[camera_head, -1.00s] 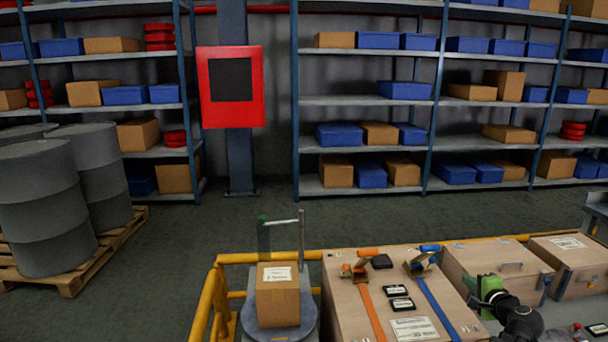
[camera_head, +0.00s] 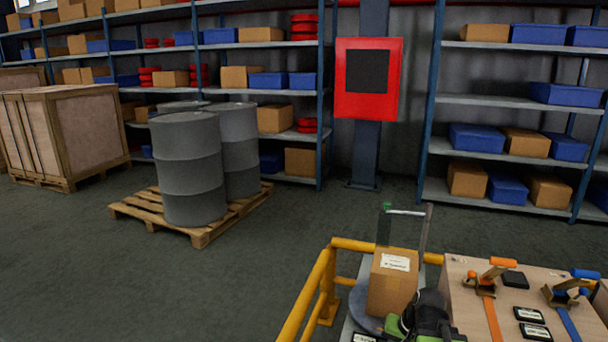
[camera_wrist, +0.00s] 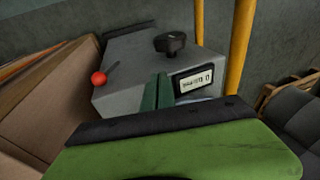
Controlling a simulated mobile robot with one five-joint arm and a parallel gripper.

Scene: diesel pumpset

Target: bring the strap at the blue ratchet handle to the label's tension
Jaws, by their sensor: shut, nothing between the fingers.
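The blue ratchet handle (camera_head: 586,274) is raised above its brass-coloured ratchet (camera_head: 566,292) on a wooden crate at the lower right of the head view. The blue strap (camera_head: 569,325) runs from it towards the bottom edge. Small black displays (camera_head: 529,314) lie between the straps; their readings are too small to read. The label with the tension is not legible here. My gripper (camera_head: 397,326) is left of the crate, by a small carton, apart from the blue handle. In the wrist view its green fingers (camera_wrist: 157,92) are together and empty.
A carton (camera_head: 392,283) stands on a round plate. Yellow rails (camera_head: 318,290) bound the left. The wrist view shows a grey box (camera_wrist: 140,75) with a red-balled lever, knob and display.

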